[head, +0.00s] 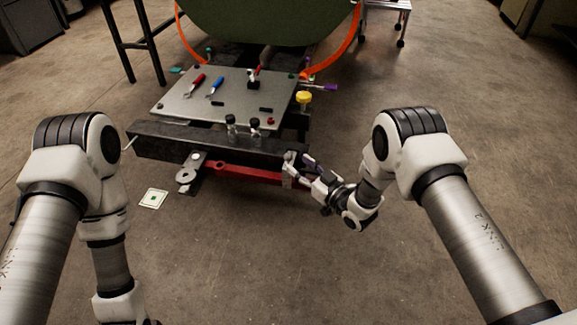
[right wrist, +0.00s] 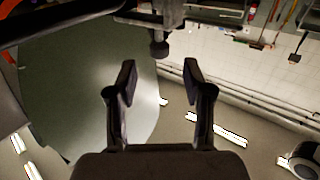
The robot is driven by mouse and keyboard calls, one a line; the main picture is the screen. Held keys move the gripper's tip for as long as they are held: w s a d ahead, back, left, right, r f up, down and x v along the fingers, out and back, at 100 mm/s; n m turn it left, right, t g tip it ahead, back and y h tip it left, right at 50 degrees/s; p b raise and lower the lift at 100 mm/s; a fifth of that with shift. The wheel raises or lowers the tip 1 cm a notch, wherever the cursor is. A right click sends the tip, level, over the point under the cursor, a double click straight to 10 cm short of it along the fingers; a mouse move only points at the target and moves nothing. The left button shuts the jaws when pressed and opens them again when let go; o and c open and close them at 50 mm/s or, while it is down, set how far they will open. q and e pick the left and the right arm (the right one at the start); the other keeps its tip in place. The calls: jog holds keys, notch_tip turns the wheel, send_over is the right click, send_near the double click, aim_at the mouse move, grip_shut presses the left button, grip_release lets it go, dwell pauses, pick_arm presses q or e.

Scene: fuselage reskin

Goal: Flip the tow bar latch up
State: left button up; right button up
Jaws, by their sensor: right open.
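A dark beam (head: 215,143) lies across the front of the work stand. A grey tow bar fitting with a ring end (head: 187,175) sticks out from its front, and a red bar (head: 250,171) runs along its lower side. I cannot tell for sure which part is the latch. My right gripper (head: 308,167) is at the beam's right end, by a grey metal bracket (head: 290,168). In the right wrist view its two fingers (right wrist: 160,82) are apart with nothing between them. A dark knob under a grey bracket (right wrist: 159,48) shows just beyond the tips. My left gripper is out of frame.
A grey plate (head: 225,95) on the stand carries a red tool (head: 196,79), a blue tool (head: 215,86) and small dark parts. A green curved fuselage (head: 262,20) stands behind. A marker card (head: 153,198) lies on the floor.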

aim_at(291, 159)
jog(key=x, duration=0.1)
jog(key=b+x, duration=0.1)
jog(key=x, duration=0.1)
jog(key=b+x, duration=0.1)
jog(key=x, duration=0.1)
jog(key=shift+f, duration=0.25)
jog(key=shift+w+a+r, duration=0.2)
jog(key=shift+w+a, duration=0.05)
jog(key=shift+w, duration=0.05)
jog(key=shift+c, duration=0.4)
grip_shut()
jog(key=shift+r, duration=0.1)
